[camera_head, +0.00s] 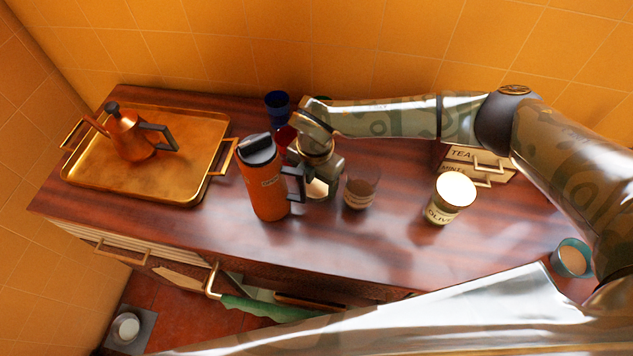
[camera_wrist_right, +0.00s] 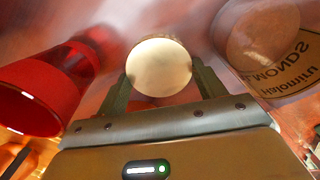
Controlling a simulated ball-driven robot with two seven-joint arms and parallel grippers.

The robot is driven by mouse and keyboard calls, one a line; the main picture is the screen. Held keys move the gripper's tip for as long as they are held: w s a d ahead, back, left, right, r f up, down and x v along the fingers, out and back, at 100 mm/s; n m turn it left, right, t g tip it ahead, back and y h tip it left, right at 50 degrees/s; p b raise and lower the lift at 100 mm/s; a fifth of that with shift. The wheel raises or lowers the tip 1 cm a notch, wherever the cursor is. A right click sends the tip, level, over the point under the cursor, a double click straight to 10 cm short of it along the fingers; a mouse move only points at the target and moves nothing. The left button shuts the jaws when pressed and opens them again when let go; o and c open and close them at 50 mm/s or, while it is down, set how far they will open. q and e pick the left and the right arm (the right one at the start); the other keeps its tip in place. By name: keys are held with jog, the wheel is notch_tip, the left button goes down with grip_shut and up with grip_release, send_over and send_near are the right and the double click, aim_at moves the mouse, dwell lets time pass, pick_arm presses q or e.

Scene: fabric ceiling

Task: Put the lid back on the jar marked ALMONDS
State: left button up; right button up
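The jar marked ALMONDS (camera_head: 360,188) stands without a lid on the counter, brown contents visible. In the right wrist view its label (camera_wrist_right: 285,68) shows at upper right. A round cream lid (camera_head: 317,188) lies just left of the jar, partly hidden by my right gripper (camera_head: 321,172). In the right wrist view the lid (camera_wrist_right: 158,67) sits between the two green fingers of my right gripper (camera_wrist_right: 160,82). The fingers come close to its edges on both sides; whether they press on it I cannot tell. My left gripper is out of view.
An orange jug (camera_head: 267,187) stands close left of my right gripper. A red cup (camera_wrist_right: 40,95) and a blue cup (camera_head: 277,103) are near. A brass tray (camera_head: 190,178) bears a copper pot (camera_head: 131,135).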

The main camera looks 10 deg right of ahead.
aim_at(315, 184)
jog(key=shift+r, duration=0.1)
jog(key=shift+c, duration=0.3)
notch_tip(315, 184, up, 16)
jog(key=shift+f+p, duration=0.1)
jog(key=shift+p, duration=1.05)
jog(key=shift+c, duration=0.2)
jog(key=shift+r, duration=1.05)
